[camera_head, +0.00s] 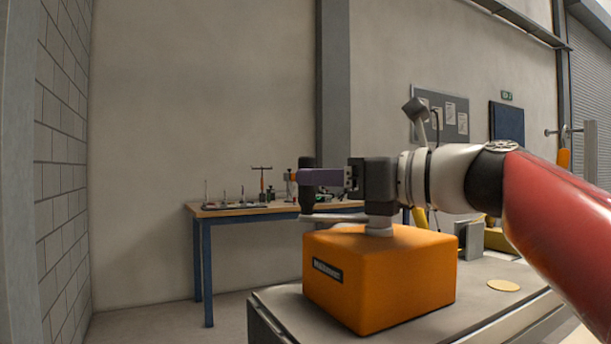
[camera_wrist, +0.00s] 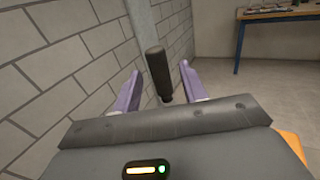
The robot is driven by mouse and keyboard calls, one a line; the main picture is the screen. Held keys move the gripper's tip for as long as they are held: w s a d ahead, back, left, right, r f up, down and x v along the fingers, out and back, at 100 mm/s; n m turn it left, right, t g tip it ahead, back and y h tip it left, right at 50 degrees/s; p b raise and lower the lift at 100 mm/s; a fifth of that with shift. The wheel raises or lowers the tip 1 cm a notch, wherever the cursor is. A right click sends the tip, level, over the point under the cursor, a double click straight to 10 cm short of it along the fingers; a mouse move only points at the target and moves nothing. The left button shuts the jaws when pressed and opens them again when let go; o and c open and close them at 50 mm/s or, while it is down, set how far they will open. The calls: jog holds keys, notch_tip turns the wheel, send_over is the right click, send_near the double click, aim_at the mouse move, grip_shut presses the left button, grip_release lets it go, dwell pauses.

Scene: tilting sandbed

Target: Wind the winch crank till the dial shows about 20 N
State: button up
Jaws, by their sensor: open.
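The orange winch box (camera_head: 380,280) stands on a grey bench top. Its crank has a flat grey arm (camera_head: 335,218) on top of the box and an upright black handle (camera_head: 308,207) at the left end. My gripper (camera_head: 306,177), with purple fingers, is level with the handle's upper part. In the wrist view the black handle (camera_wrist: 157,73) stands between the two spread fingers, with gaps at both sides. The gripper is open. No dial reading can be made out in either view.
A pale round disc (camera_head: 503,285) lies on the bench (camera_head: 275,296) to the right of the box. A blue-legged workbench (camera_head: 207,262) with small tools stands behind. A block wall (camera_head: 62,170) is at the left.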

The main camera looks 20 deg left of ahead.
aim_at(307, 214)
jog(key=shift+w+a, duration=0.15)
jog(key=shift+a, duration=0.7)
jog(key=shift+w+a, duration=0.1)
jog(key=shift+a, duration=0.7)
jog(key=shift+c, duration=0.3)
grip_shut()
